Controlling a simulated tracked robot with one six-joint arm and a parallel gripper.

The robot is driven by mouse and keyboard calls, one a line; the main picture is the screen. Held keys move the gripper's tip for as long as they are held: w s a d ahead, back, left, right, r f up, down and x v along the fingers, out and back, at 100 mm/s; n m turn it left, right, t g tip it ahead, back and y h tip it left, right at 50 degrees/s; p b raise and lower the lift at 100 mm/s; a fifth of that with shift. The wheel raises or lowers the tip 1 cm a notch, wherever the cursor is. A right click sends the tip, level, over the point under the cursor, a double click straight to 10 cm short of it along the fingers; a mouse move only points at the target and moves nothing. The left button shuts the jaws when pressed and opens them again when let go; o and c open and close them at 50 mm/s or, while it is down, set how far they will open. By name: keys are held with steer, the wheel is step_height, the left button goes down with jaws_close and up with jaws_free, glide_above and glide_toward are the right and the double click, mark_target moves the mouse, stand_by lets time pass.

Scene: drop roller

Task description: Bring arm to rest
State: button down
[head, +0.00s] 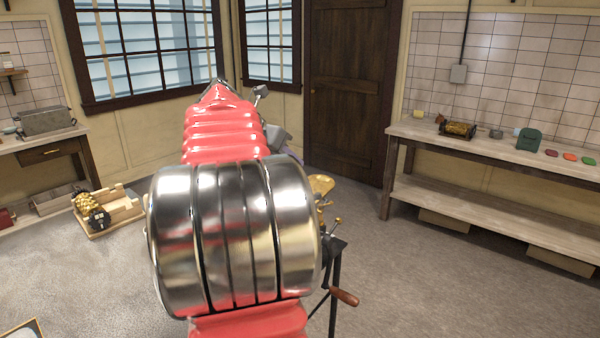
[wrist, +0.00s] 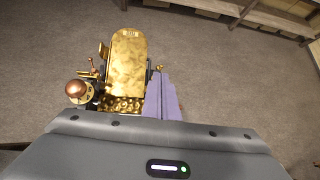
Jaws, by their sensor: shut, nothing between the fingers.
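My arm (head: 225,120), red with a polished metal joint, is raised across the middle of the head view. My gripper (wrist: 160,76) shows in the wrist view as lilac fingers pressed together with nothing between them. The brass drop roller machine (wrist: 128,62) is just left of the fingers in the wrist view. I cannot tell whether they touch it. Its copper-coloured crank knob (wrist: 77,89) is at its left. In the head view the machine's brass top (head: 321,184) and wooden crank handle (head: 345,297) show right of my arm, which hides the rest.
A wooden tray (head: 128,218) with a brass roller lies on the floor at left. A workbench (head: 410,130) at right holds another roller, a green box and coloured discs. A bench (head: 70,137) stands at far left. The grey floor at right is clear.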

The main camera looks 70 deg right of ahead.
steer(key=shift+v, duration=0.85)
steer(key=shift+d, duration=0.15)
